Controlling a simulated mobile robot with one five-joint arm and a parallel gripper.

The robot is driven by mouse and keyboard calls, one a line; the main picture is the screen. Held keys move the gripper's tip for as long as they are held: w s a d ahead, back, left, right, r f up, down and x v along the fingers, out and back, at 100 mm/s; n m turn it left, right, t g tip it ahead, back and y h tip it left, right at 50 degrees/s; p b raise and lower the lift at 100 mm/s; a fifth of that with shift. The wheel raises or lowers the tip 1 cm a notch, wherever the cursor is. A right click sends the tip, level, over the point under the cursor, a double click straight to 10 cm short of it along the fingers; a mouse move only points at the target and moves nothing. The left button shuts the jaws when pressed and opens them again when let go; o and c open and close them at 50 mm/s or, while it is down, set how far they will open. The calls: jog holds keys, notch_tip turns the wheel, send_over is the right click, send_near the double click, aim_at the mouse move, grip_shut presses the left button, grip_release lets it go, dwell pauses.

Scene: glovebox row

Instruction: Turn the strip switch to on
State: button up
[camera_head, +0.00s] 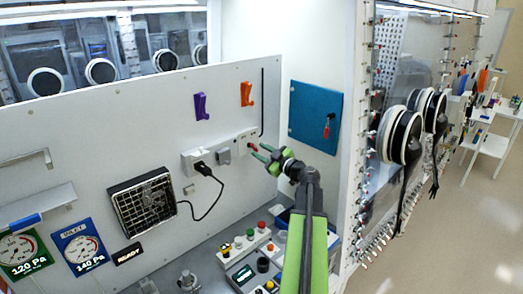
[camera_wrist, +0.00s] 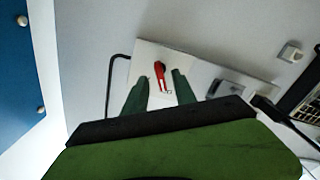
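The strip switch is a small red lever (camera_wrist: 160,72) on a white power strip (camera_wrist: 148,52) fixed to the panel. In the head view the red switch (camera_head: 253,147) sits at the right end of the strip (camera_head: 222,151). My gripper (camera_head: 259,151) is open, its green fingers pointing at that end of the strip. In the wrist view the fingers stand on either side of the red lever, apart from it in the picture. The gap in depth is hard to judge. Marks below the lever are too small to read.
A black plug (camera_head: 202,168) with a cable and a grey socket piece (camera_head: 224,156) sit farther left on the strip. Purple (camera_head: 201,106) and orange (camera_head: 246,94) hooks are above. A blue panel (camera_head: 314,117) is to the right. A control box (camera_head: 244,248) stands below.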

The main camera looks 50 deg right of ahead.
jog(key=shift+w, duration=0.65)
jog(key=shift+c, duration=0.2)
